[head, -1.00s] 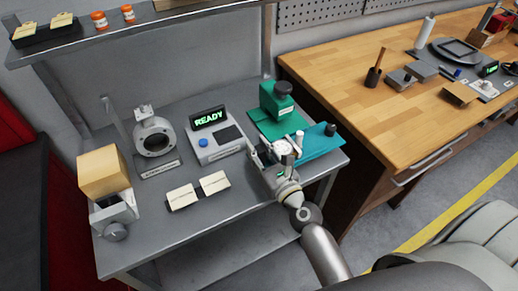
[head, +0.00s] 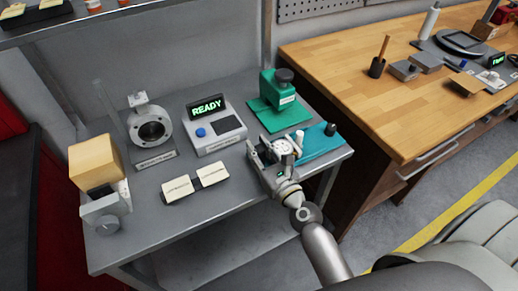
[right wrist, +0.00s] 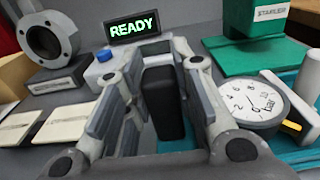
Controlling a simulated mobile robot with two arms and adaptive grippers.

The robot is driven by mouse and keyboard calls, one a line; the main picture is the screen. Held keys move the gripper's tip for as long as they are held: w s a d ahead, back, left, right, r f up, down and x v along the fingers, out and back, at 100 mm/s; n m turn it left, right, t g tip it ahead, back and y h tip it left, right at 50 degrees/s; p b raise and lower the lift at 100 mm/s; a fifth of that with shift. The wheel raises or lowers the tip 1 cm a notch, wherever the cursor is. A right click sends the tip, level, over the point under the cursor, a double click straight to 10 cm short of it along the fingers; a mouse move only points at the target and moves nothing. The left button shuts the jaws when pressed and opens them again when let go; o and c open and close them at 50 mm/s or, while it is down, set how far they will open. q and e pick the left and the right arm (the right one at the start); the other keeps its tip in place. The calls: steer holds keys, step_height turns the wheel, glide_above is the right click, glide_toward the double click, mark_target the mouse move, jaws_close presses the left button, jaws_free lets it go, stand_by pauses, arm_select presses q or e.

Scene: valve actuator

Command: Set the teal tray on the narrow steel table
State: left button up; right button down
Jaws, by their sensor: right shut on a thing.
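The teal tray (head: 318,142) is at the right end of the narrow steel table (head: 225,212), close to its front right corner. It carries a round dial gauge (head: 283,147) and a white cylinder (head: 299,138); a black upright piece (head: 331,129) stands at its far right. My right gripper (head: 262,152) is at the tray's left end. In the right wrist view its fingers flank a black upright handle (right wrist: 163,100), with the gauge (right wrist: 252,102) just right. Whether the tray's underside touches the tabletop is hidden. My left gripper is not in view.
A green press-like device (head: 277,97) on a green base stands behind the tray. A READY display box (head: 218,130), a flanged valve body (head: 150,128), cream labelled plates (head: 195,182) and a grey fixture with a wooden block (head: 95,163) fill the left. A wooden bench (head: 350,85) stands right.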

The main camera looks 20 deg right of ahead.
steer(key=shift+f+b, duration=0.45)
steer(key=shift+f, duration=0.05)
steer(key=c, duration=1.3)
jaws_free()
steer(key=shift+r, duration=0.1)
steer(key=shift+o, duration=0.8)
steer(key=shift+f, duration=0.2)
steer(key=shift+s, duration=0.15)
steer(key=s, duration=1.1)
steer(key=shift+s+d+r, duration=0.15)
steer(key=shift+s+d, duration=0.2)
steer(key=shift+d, duration=0.1)
